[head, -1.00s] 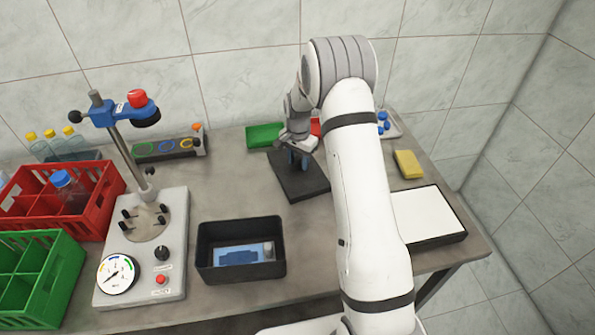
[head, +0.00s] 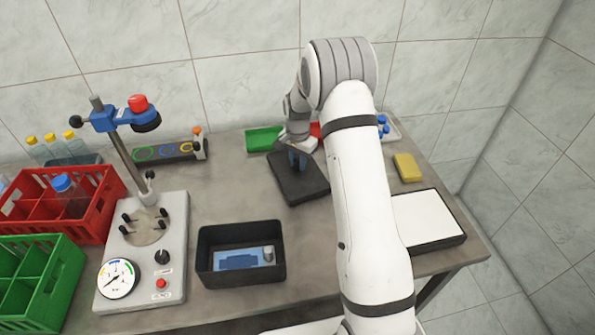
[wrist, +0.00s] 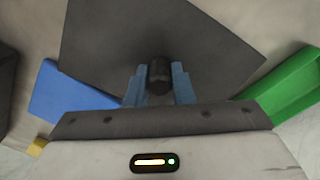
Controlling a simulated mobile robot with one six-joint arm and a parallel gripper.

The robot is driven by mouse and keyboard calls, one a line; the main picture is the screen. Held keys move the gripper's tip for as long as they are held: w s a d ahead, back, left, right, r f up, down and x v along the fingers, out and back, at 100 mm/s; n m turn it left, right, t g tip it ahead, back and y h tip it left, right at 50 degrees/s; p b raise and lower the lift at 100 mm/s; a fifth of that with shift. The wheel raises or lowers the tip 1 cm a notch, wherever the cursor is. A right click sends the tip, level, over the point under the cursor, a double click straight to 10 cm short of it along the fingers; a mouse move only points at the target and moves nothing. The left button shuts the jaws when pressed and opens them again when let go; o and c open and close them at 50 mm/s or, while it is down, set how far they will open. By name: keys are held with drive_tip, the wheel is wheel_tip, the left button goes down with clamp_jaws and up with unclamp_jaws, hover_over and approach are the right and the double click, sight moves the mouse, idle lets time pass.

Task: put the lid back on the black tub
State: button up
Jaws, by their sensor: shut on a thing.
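The black tub (head: 205,262) stands open at the front middle of the table in the head view. A blue piece (head: 237,261) and a small grey cylinder (head: 268,253) lie inside it. The lid (head: 302,188) is a flat dark square behind and to the right of the tub. My gripper (head: 298,160) is over the lid. In the wrist view, its blue fingers (wrist: 158,88) are shut on the dark knob (wrist: 160,72) of the lid (wrist: 205,45). I cannot tell how far the lid is off the table.
A grey press stand (head: 170,275) with a tall post is left of the tub. Red (head: 100,215) and green (head: 60,285) crates stand farther left. A green tray (head: 262,140) is behind the lid. A white pad (head: 425,217) and yellow block (head: 407,167) are at right. Table between lid and tub is clear.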

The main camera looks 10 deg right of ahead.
sight(298, 158)
drive_tip(key=shift+r+p, duration=0.85)
drive_tip(key=shift+r, duration=1.1)
drive_tip(key=shift+r, duration=0.1)
